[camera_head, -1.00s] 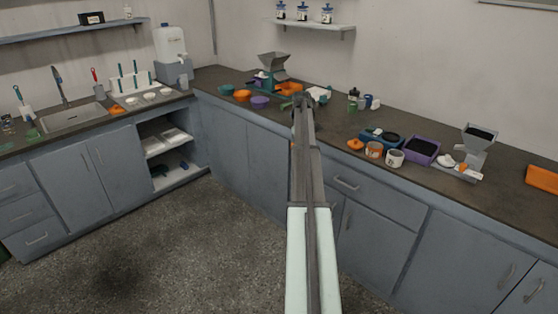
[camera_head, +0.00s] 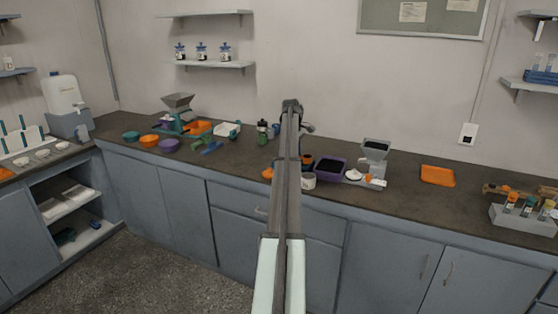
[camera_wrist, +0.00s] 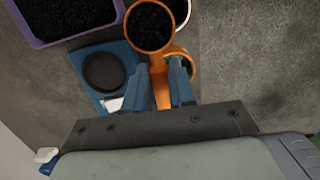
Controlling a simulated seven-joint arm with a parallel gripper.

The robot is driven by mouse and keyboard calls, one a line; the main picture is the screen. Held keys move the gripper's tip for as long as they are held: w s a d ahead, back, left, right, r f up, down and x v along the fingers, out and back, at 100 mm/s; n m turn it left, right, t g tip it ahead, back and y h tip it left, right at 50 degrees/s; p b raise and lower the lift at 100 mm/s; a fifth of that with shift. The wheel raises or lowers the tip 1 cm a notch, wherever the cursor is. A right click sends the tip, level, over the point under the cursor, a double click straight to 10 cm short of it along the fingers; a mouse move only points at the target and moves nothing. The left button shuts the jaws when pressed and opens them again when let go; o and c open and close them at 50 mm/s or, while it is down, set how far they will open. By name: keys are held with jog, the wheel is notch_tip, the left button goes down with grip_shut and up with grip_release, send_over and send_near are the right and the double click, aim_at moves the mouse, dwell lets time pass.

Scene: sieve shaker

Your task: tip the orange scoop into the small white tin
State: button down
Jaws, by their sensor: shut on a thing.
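In the wrist view my gripper (camera_wrist: 165,85) is shut on the handle of the orange scoop (camera_wrist: 160,90). The scoop's round bowl points away from the gripper, holds dark grains and looks upright. A white tin (camera_wrist: 186,14) with dark contents is partly hidden behind the bowl. In the head view a small white tin (camera_head: 308,182) stands on the counter just right of my arm.
A purple tray (camera_wrist: 45,35) of dark grains and a blue scale (camera_wrist: 98,75) with a black round pan lie left of the scoop. An orange-rimmed container sits partly under it. In the head view a grey hopper (camera_head: 376,152) and an orange tray (camera_head: 437,176) stand farther right.

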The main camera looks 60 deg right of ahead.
jog(key=shift+s+d+f+h, duration=0.25)
jog(key=shift+s+f+h, duration=0.25)
jog(key=shift+s+h, duration=0.25)
jog(key=shift+a+f+h, duration=0.15)
jog(key=shift+f+h, duration=0.8)
jog(key=shift+h, duration=0.1)
jog(key=shift+a+r+h, duration=0.1)
jog(key=shift+h, duration=0.9)
jog(key=shift+w+d+r, duration=0.1)
jog(key=shift+d, duration=0.1)
jog(key=shift+a+m+h, duration=0.15)
jog(key=shift+m+h, duration=0.15)
jog(key=shift+h, duration=0.5)
